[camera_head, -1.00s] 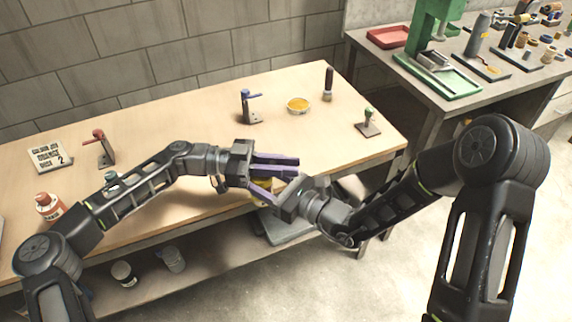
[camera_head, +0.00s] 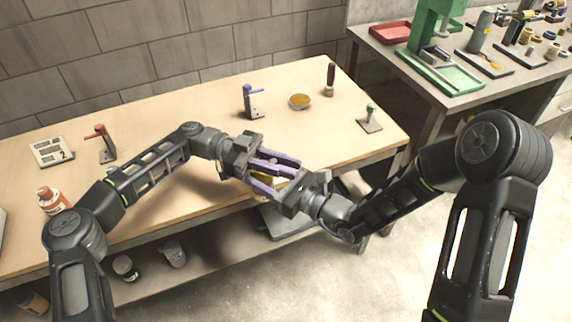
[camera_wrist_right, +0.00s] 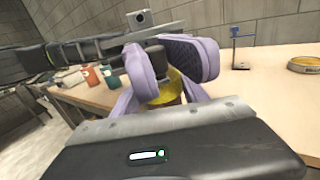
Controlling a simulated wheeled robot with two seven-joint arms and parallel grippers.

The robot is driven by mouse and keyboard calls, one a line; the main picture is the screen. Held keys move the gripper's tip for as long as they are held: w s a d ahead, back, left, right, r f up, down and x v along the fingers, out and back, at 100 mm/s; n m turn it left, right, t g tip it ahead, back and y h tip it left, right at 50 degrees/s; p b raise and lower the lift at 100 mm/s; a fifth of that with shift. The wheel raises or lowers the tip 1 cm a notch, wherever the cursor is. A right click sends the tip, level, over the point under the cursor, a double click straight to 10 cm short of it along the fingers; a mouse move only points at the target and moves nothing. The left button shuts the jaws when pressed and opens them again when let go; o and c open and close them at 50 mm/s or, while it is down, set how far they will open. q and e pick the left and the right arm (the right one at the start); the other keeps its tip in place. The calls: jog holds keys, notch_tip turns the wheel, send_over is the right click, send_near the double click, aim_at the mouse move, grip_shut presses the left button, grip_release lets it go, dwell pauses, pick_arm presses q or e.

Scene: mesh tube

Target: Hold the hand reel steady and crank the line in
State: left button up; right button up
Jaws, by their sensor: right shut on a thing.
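The hand reel shows as a small yellow part (camera_wrist_right: 172,88) between the purple fingers in the right wrist view, and a sliver of it shows below the fingers in the head view. Most of it is hidden, and its crank cannot be made out. My right gripper (camera_head: 257,183) is shut on the reel, reaching in from the right. My left gripper (camera_head: 290,167) reaches in from the left, its two fingers above and across the right one's, a gap between them. In the wrist view its pads (camera_wrist_right: 186,57) flank the yellow part; I cannot tell whether they touch it.
A second bench with a green press (camera_head: 432,35) is at right.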

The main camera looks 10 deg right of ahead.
pick_arm(q)
jog(key=o, duration=0.4)
jog(key=shift+r, duration=0.1)
notch_tip(320, 180, up, 10)
jog(key=shift+f, duration=0.1)
dwell(0.4)
pick_arm(e)
jog(key=o, duration=1.6)
